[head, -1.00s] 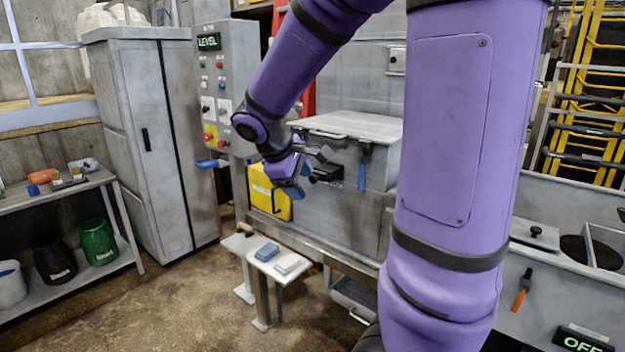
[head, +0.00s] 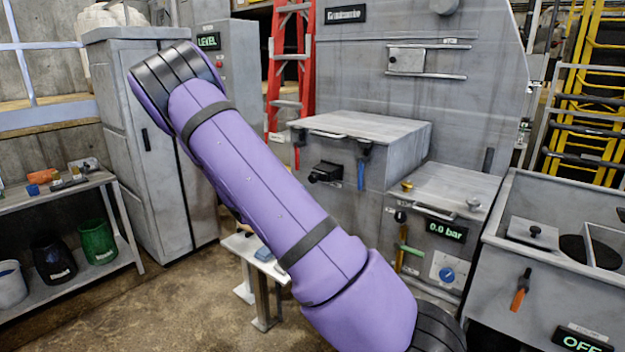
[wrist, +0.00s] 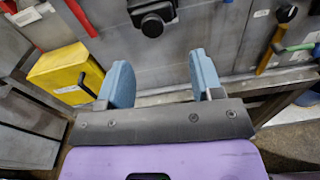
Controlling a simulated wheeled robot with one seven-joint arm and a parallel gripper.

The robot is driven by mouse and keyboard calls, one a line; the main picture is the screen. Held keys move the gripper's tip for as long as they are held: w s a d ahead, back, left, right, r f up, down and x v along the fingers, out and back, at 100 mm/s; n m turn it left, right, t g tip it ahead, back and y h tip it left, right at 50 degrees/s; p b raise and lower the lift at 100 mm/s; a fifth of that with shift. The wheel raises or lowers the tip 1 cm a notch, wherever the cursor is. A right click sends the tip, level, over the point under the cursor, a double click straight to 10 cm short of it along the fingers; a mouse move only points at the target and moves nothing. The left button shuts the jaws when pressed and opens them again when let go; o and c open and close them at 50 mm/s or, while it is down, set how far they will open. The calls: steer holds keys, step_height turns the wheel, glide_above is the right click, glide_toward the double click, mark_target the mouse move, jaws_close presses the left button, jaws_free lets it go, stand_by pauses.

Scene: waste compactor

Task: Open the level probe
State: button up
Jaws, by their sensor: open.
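I cannot tell for sure which part is the level probe. A green LEVEL display (head: 208,41) is lit on the grey control panel at the left. A black block-like fitting (head: 326,172) sits on the front of the grey box; what seems to be the same fitting is at the top of the wrist view (wrist: 152,18). My gripper (wrist: 160,62) is open, its two blue fingers apart with nothing between them. The black fitting is beyond the fingers, apart from them. In the head view my purple arm hides the gripper and the lower panel.
A red-handled lever (head: 297,150) and a blue-handled lever (head: 361,172) hang on the grey box (head: 390,128). A yellow container (wrist: 62,72) is left of my fingers. A low bench (head: 238,244) stands by my arm. A 0.0 bar display (head: 445,229) is at right.

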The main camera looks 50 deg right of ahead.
mark_target(311, 178)
steer(key=shift+n, duration=0.4)
steer(key=d, duration=0.3)
steer(key=w+d, duration=0.1)
steer(key=d, duration=0.7)
steer(key=shift+w+f, duration=0.3)
steer(key=shift+w, duration=0.1)
